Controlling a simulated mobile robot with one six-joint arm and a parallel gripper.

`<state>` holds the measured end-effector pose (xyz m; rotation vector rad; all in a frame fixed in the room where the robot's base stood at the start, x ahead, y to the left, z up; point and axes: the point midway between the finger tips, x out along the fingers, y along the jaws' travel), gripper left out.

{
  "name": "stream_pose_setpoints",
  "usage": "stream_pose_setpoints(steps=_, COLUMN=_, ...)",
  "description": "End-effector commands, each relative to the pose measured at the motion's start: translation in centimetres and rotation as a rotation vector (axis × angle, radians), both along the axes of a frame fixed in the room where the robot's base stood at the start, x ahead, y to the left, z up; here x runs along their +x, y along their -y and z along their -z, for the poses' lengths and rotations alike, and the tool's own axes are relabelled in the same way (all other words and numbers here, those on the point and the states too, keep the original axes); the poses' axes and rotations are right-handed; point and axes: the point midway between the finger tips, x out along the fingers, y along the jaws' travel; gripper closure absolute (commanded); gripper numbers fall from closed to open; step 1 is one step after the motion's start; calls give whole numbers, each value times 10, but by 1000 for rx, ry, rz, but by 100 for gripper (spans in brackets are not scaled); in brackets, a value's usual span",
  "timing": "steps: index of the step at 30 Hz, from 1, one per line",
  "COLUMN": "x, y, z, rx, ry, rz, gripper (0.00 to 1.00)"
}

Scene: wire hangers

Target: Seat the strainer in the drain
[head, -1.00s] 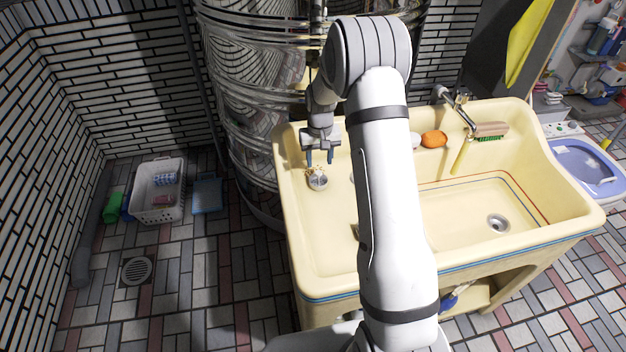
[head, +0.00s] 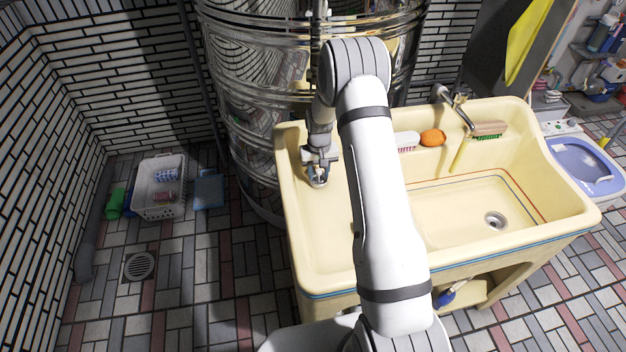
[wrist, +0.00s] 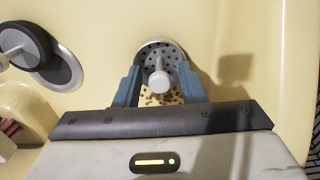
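The metal strainer (wrist: 153,55), a perforated grey disc with a pale round knob (wrist: 161,83), lies on the cream sink's left ledge. In the head view the strainer (head: 317,184) is mostly covered by my gripper (head: 319,166). In the wrist view my gripper (wrist: 157,87) is open, with one blue finger on each side of the knob and gaps visible beside it. I cannot tell whether the fingers touch the disc. The sink drain (head: 496,221) is a metal ring with a dark centre in the basin floor at the right, uncovered.
A dark round stopper with a knob (wrist: 25,48) lies left of the strainer in the wrist view. A floor drain (head: 139,266) is at left.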

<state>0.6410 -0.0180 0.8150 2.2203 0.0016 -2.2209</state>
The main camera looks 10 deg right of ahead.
Motion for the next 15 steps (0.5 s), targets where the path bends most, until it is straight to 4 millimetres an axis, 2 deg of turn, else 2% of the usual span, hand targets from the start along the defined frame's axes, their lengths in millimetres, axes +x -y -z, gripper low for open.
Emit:
stream_pose_setpoints(steps=2, x=0, y=0, z=0, rx=0, ry=0, rz=0, gripper=70)
stream_pose_setpoints(steps=12, x=0, y=1, z=0, rx=0, ry=0, rz=1, gripper=98)
stream_pose_setpoints(steps=15, x=0, y=1, z=0, rx=0, ry=0, rz=1, gripper=100)
